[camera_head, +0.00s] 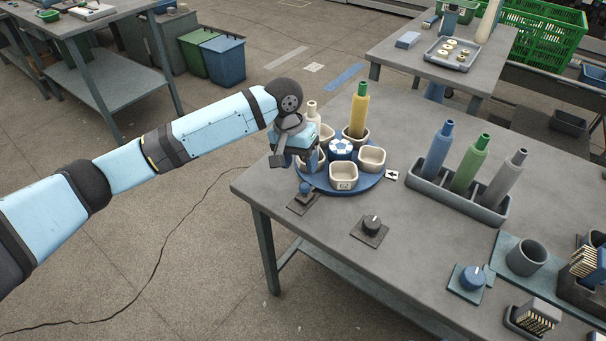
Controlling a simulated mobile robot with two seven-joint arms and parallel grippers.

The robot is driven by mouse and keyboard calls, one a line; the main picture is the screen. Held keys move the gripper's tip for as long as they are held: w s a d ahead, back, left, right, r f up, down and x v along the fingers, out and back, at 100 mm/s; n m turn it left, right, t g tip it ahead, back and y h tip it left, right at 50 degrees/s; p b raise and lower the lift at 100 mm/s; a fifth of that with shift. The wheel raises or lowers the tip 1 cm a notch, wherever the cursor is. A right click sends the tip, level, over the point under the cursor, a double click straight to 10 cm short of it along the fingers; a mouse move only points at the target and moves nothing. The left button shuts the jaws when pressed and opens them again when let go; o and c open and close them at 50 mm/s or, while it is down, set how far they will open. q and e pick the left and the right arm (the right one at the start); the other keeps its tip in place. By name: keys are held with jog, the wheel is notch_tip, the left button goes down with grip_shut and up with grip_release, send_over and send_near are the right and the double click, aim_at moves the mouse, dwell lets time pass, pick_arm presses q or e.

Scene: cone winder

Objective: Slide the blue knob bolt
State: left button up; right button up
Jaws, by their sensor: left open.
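A small blue knob (305,188) stands on a dark plate (303,204) near the table's left corner, in front of the blue turntable; it looks like the knob bolt. My left gripper (292,163) is open and hangs just above and slightly left of this knob, over the turntable's left edge. It appears apart from the knob, and I see nothing between its fingers. The gripper hides part of the turntable and some of what stands on it. My right gripper is not in view.
The blue turntable (354,194) carries cream cups and a yellow cone (359,108). A black dial (371,224) and a blue dial (472,277) sit to the right. A grey rack (446,197) holds blue, green and grey cones. The table's front left is bare.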

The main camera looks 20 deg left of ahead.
pick_arm(q)
notch_tip(320, 180, up, 6)
jog(key=a, duration=0.1)
jog(key=shift+r+p, duration=0.15)
jog(key=shift+p, duration=0.25)
jog(key=shift+w+a, duration=0.1)
